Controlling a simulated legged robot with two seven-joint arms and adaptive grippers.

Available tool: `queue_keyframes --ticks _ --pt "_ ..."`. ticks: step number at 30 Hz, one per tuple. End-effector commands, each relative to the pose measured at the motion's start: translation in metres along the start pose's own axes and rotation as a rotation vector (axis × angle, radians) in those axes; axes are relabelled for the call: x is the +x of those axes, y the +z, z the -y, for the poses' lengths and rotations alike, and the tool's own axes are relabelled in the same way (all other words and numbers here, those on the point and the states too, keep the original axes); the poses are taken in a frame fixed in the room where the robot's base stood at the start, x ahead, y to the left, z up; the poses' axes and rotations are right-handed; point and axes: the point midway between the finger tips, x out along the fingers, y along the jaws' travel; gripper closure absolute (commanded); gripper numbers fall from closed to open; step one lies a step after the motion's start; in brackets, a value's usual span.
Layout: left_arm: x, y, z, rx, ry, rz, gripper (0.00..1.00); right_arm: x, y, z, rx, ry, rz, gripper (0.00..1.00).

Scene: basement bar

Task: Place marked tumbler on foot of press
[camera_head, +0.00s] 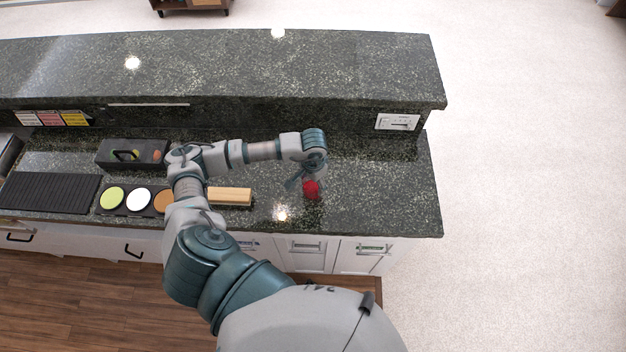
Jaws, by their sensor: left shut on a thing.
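My left arm reaches in from the bottom, over the lower counter, and its wrist points down at the right part of that counter. My left gripper (298,182) is shut on a small clear thing with a bright red patch, which looks like the marked tumbler (312,190). It looks upright at or just above the counter top; the gap cannot be judged. The gripper's fingers are small and partly hidden by my wrist. I cannot make out a press with certainty; my arm hides part of the counter. My right gripper is not in view.
The dark speckled lower counter (385,190) is clear right of the gripper. A raised ledge (300,65) runs behind it. Left lie a wooden block (230,196), a tray of coloured discs (128,209), a black caddy (118,152) and a ribbed black mat (48,192).

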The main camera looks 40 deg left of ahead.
Motion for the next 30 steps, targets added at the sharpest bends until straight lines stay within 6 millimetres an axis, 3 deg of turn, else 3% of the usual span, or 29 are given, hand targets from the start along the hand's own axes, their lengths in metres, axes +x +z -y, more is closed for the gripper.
queue_keyframes --ticks 6,7,10,23,30 --pt "0.000 0.000 0.001 0.000 0.000 -0.002 0.75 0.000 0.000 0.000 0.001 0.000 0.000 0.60" --pt "0.001 0.000 0.001 0.000 0.000 -0.001 0.24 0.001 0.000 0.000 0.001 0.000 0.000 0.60" --pt "0.000 0.000 0.000 0.000 -0.001 -0.001 0.01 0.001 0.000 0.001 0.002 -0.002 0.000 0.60" --pt "-0.007 -0.002 -0.001 0.001 -0.003 -0.003 0.01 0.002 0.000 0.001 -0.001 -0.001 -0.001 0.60" --pt "-0.052 -0.002 0.001 0.002 -0.003 -0.008 0.01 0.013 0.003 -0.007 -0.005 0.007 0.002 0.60"
